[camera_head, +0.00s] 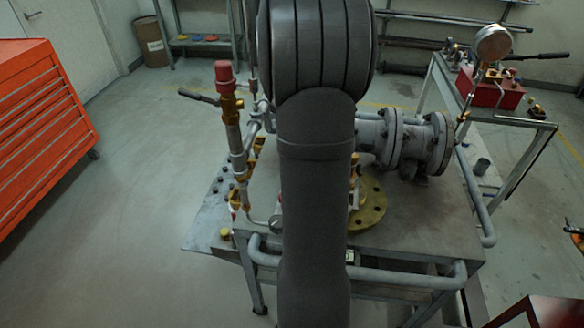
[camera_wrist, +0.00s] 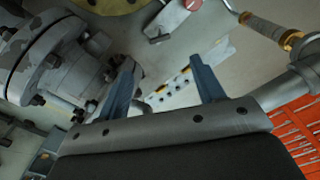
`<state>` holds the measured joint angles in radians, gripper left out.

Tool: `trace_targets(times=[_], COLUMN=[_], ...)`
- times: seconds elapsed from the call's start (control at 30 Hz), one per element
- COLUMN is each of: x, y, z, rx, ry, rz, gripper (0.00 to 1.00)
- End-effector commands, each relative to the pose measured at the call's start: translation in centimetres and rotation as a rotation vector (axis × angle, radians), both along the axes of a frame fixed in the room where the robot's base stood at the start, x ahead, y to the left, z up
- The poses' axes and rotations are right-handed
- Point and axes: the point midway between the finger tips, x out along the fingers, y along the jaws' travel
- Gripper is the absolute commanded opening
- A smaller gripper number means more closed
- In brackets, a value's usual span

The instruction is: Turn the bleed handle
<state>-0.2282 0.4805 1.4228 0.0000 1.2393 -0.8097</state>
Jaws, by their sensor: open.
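In the wrist view my gripper (camera_wrist: 162,62) is open, with two dark blue-grey fingers spread and nothing between them. In the head view my arm hides the gripper. A dark lever handle (camera_head: 199,96) sticks out to the left beside the upright brass valve with a red cap (camera_head: 224,75). I cannot tell for certain that this lever is the bleed handle. In the wrist view a small grey bracket-like part with a red end (camera_wrist: 193,4) lies beyond the fingertips, apart from them. A pipe with brass fittings (camera_wrist: 290,40) is at upper right.
The steel bench (camera_head: 415,220) carries a large grey flanged pipe (camera_head: 410,140), also at left in the wrist view (camera_wrist: 40,65), and a yellow flange (camera_head: 370,205). A red tool cabinet (camera_head: 40,130) stands left. Another bench (camera_head: 440,85) stands right. The floor between is clear.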

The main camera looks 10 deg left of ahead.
Motion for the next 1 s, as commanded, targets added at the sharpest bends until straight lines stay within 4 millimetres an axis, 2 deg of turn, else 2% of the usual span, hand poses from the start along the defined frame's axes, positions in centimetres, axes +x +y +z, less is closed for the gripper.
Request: trace_targets(times=[0.1, 0.27, 0.8, 1.0], x=[0.8, 0.9, 0.8, 0.8], y=[0.7, 0.7, 0.7, 0.7], z=[-0.3, -1.7, -13.2, -16.2], rx=[0.000, 0.000, -0.001, 0.000], ry=[0.000, 0.001, 0.003, 0.001], rz=[0.047, 0.055, 0.051, 0.051], gripper=[0.62, 0.62, 0.62, 0.62])
